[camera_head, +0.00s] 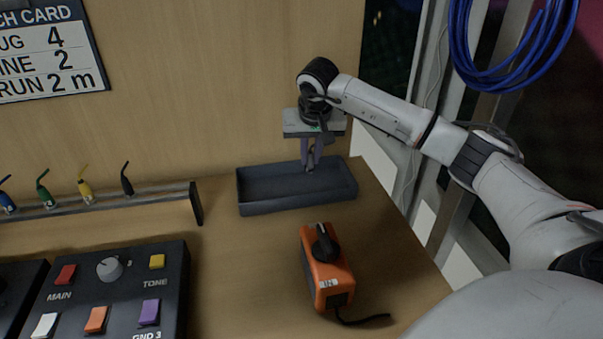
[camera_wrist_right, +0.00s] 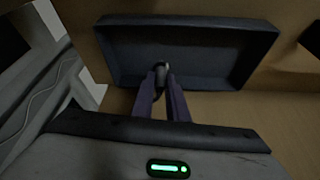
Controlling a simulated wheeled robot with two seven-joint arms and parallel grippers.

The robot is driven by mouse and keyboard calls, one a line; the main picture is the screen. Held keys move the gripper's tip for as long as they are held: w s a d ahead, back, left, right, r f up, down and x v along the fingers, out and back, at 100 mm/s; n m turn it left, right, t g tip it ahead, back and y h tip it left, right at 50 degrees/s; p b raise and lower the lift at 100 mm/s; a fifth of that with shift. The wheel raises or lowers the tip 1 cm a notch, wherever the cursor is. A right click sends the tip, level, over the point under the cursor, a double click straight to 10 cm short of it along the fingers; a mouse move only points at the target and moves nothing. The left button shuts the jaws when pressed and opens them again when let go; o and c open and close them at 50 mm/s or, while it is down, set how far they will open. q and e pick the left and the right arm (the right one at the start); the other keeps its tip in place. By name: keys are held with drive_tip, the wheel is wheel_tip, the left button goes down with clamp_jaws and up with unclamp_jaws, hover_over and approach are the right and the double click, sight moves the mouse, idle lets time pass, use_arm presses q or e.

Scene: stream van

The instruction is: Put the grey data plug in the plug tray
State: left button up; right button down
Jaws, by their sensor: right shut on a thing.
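My right gripper (camera_head: 310,168) points down over the back right part of the dark plug tray (camera_head: 290,203). In the right wrist view, its fingers (camera_wrist_right: 161,80) are shut on a small grey plug (camera_wrist_right: 161,69), which shows at the fingertips in front of the tray (camera_wrist_right: 190,24). The fingers hide part of the plug. I cannot tell whether the plug touches the tray floor. The tray looks empty otherwise. My left gripper is not in view.
An orange box with a black knob (camera_head: 325,267) and a short cable stands in front of the tray. A rack (camera_head: 160,192) with several coloured plugs is at left. A button panel (camera_head: 120,290) is at front left. Blue cable (camera_head: 515,75) hangs at upper right.

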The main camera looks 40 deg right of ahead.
sight(310, 169)
drive_tip(key=shift+f, duration=2.7)
drive_tip(key=shift+f, duration=0.1)
drive_tip(key=c, duration=1.7)
unclamp_jaws()
drive_tip(key=shift+c, duration=0.2)
drive_tip(key=v, duration=1.2)
